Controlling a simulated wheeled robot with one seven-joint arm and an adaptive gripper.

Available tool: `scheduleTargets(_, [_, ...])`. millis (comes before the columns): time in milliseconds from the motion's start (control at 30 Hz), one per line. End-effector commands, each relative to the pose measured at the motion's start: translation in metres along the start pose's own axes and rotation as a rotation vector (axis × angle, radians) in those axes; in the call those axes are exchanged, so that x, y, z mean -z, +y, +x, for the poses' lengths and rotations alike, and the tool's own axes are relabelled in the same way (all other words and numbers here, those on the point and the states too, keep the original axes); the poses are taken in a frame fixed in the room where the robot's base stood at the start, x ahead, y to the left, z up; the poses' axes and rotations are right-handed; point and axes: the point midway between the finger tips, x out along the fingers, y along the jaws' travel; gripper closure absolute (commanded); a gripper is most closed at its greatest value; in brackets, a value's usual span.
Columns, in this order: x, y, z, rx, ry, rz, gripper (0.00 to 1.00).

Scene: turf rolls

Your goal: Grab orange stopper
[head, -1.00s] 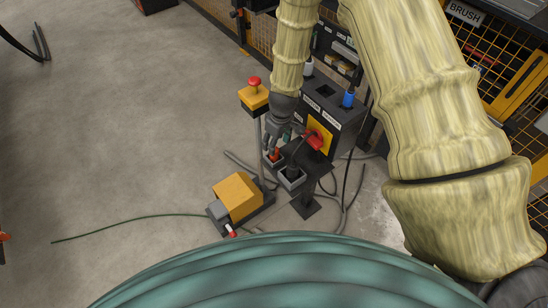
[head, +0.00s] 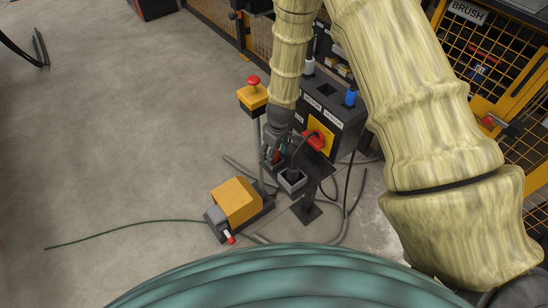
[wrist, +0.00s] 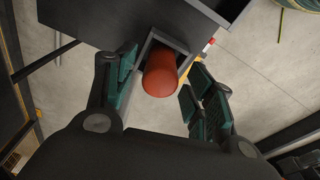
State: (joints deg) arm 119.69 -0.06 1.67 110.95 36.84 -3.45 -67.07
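The orange stopper (wrist: 160,73) stands in a square grey holder (wrist: 184,52) in the wrist view. My gripper (wrist: 161,76) is open, with one green-padded finger on the left of the stopper and the other on the right. A gap shows on each side, so the fingers do not press on it. In the head view my gripper (head: 272,158) points down at the small stand by the control box, and it mostly hides the stopper there.
A second square holder (head: 292,181) sits just right of my gripper. The black control box (head: 330,105) with a red switch (head: 314,140) stands close behind. A yellow post box with a red button (head: 253,93) is on the left. A yellow floor pedal (head: 237,200) and cables lie below.

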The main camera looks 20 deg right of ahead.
Motion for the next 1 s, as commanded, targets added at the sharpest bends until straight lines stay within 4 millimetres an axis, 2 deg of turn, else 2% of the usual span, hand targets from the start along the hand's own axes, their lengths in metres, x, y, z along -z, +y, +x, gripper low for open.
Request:
scheduleTargets(33, [0.000,0.000,0.000,0.000,0.000,0.000,0.60])
scheduleTargets(200, [0.000,0.000,0.000,0.000,0.000,0.000,0.89])
scheduleTargets(467, [0.000,0.000,0.000,0.000,0.000,0.000,0.89])
scheduleTargets(633, [0.002,0.000,-0.008,-0.001,0.001,-0.001,0.90])
scheduleTargets(767, [0.004,0.001,-0.023,-0.003,0.002,-0.002,0.90])
scheduleTargets(1000, [0.008,0.001,-0.060,-0.002,0.002,-0.002,0.90])
